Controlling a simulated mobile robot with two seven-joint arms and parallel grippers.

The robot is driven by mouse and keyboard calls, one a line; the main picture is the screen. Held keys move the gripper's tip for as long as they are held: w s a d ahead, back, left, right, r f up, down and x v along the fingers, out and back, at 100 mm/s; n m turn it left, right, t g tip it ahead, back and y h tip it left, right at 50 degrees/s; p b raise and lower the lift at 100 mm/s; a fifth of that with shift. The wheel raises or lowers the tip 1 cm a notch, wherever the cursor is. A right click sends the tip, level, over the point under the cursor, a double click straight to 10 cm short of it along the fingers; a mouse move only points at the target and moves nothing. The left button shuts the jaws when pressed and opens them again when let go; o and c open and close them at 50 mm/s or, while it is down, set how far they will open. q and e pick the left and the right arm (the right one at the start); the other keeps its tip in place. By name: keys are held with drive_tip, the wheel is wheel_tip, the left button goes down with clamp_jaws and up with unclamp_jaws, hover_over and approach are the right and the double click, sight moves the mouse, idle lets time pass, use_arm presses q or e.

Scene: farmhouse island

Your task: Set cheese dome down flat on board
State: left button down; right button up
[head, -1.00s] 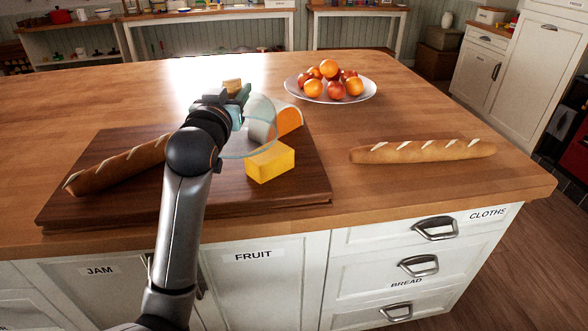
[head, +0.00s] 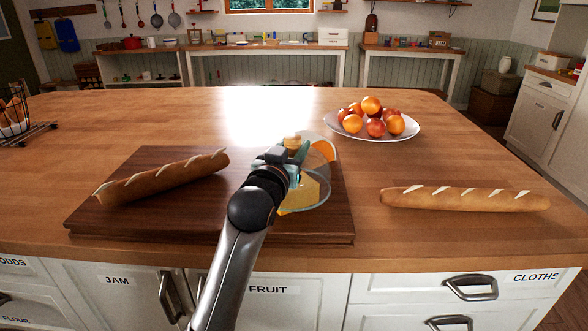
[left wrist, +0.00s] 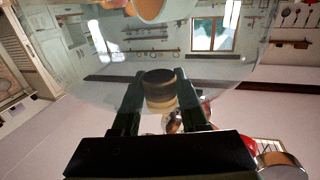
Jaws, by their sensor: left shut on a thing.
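The clear glass cheese dome (head: 324,172) is tilted over the right part of the dark wooden board (head: 200,227). My left gripper (head: 296,153) is shut on the dome's knob (head: 293,142). In the left wrist view the knob (left wrist: 160,88) sits between my left fingers (left wrist: 160,112), with the glass (left wrist: 200,72) beyond. A yellow cheese block (head: 292,207) shows partly through the glass. An orange-faced cheese piece (head: 325,147) stands behind it, partly hidden. I cannot tell whether the glass touches either cheese. My right gripper is out of view.
One baguette (head: 163,178) lies on the board's left part. Another baguette (head: 465,198) lies on the island's right side. A white plate (head: 345,131) of fruit stands behind the board. A wire basket (head: 14,112) is at the left edge. Bare worktop lies between.

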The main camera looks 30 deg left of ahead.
use_arm(q)
wheel_tip(320, 180, down, 3)
drive_tip(key=shift+f+b, duration=0.2)
drive_tip(key=shift+b, duration=0.1)
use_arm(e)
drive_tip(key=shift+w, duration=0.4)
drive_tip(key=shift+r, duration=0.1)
use_arm(q)
drive_tip(key=shift+f, duration=0.1)
drive_tip(key=shift+f, duration=0.15)
drive_tip(key=shift+c, duration=2.2)
unclamp_jaws()
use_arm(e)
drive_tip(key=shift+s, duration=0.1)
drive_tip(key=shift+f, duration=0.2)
